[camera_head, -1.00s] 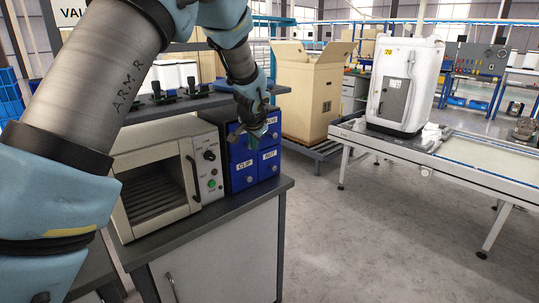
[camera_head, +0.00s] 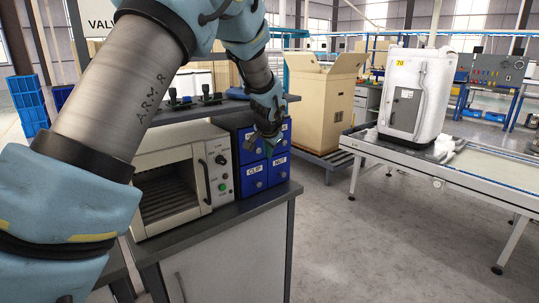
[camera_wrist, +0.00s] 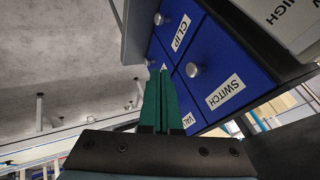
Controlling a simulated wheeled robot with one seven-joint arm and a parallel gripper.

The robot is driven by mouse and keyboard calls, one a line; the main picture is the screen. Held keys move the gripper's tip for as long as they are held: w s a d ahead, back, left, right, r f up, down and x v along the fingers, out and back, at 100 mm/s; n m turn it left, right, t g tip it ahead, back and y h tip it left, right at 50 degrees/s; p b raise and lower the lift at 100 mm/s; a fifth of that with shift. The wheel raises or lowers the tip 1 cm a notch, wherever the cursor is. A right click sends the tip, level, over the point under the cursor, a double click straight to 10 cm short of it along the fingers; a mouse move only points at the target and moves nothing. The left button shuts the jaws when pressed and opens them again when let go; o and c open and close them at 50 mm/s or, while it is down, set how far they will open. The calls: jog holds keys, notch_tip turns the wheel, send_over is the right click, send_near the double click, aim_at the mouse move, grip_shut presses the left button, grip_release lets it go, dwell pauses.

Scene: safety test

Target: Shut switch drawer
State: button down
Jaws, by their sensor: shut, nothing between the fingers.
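A blue drawer block stands on the grey bench with labelled fronts. The SWITCH drawer (camera_wrist: 225,72) fills the right of the wrist view. It has a round silver knob and looks about level with the fronts beside it, though a small gap is hard to judge. Contact cannot be told. In the head view my gripper (camera_head: 250,144) is small and partly unclear.
An oven-like machine (camera_head: 172,178) with a dark opening stands left of the drawers, on the same bench (camera_head: 225,225). A cardboard box (camera_head: 325,105) is behind at right. A conveyor (camera_head: 470,175) carries a white unit (camera_head: 416,95). The floor between bench and conveyor is clear.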

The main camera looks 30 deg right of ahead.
jog(key=b+v, duration=0.3)
jog(key=v, duration=0.7)
jog(key=a+f+n+g+y, duration=0.1)
jog(key=a+f+n, duration=0.25)
jog(key=a, duration=0.95)
jog(key=a+f+n+g+y, duration=0.1)
jog(key=a+f+n+y, duration=0.2)
jog(key=a, duration=1)
jog(key=s+a+f+n+g, duration=0.1)
jog(key=s+a+f+n, duration=0.2)
jog(key=s+a, duration=0.3)
jog(key=s+a+f+n+g, duration=0.2)
jog(key=s+a+f+n, duration=0.1)
jog(key=s+a, duration=0.4)
jog(key=shift+a+f+n+h, duration=0.25)
jog(key=shift+a+n+h, duration=0.15)
jog(key=shift+a, duration=0.8)
